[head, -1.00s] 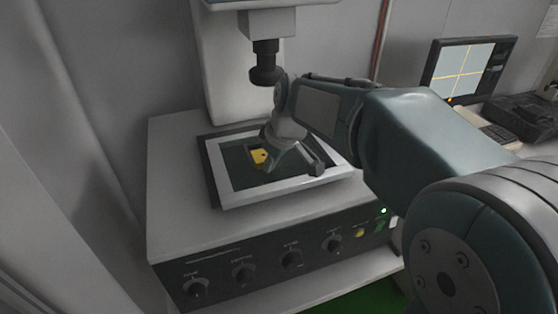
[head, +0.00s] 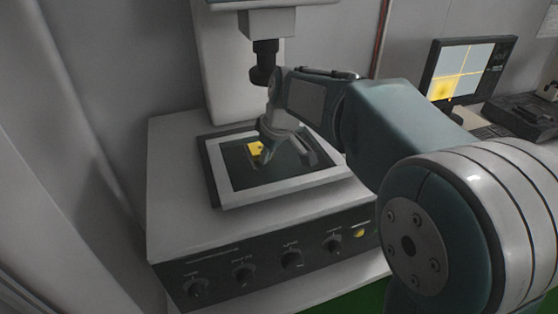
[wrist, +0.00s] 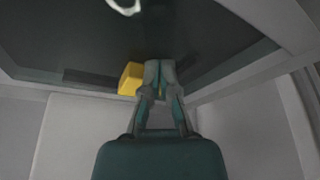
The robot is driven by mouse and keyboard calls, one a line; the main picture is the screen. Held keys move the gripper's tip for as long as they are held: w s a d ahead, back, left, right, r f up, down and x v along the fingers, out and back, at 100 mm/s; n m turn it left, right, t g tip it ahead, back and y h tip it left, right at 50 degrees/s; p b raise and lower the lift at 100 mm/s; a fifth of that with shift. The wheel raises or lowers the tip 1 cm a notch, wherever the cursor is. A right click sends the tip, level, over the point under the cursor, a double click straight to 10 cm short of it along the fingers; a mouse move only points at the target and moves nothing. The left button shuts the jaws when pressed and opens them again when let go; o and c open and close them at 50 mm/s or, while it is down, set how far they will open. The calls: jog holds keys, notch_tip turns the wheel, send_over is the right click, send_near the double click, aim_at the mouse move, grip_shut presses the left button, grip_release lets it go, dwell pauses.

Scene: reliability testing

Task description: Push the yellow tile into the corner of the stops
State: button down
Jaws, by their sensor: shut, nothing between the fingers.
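The yellow tile (head: 256,148) lies on the dark glass plate (head: 283,172) inside the pale frame, toward its back left. It also shows in the wrist view (wrist: 130,78), just left of the fingers. My gripper (head: 265,163) is low over the plate at the tile's near side and hides part of it. In the wrist view my gripper (wrist: 160,68) is shut and empty, its fingertips beside the tile, seemingly touching it. A thin dark strip (wrist: 90,78) lies left of the tile in the wrist view, possibly a stop. The corner of the stops is not clear.
The pale frame (head: 290,193) surrounds the plate on a grey instrument box with knobs (head: 291,258). A dark microscope lens (head: 264,62) hangs above, close to my wrist. The monitor (head: 466,70) at the right shows crosshairs with a yellow patch at lower left.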

jog(key=shift+w+a, duration=0.15)
jog(key=shift+w, duration=0.25)
jog(key=shift+s+d+r, duration=0.1)
jog(key=shift+s+r, duration=0.25)
jog(key=shift+r, duration=0.3)
jog(key=shift+s+d+r, duration=0.1)
jog(key=shift+s+r, duration=0.25)
jog(key=shift+r, duration=0.35)
jog(key=shift+s+d+r, duration=0.1)
jog(key=shift+s+r, duration=0.25)
jog(key=shift+r, duration=0.3)
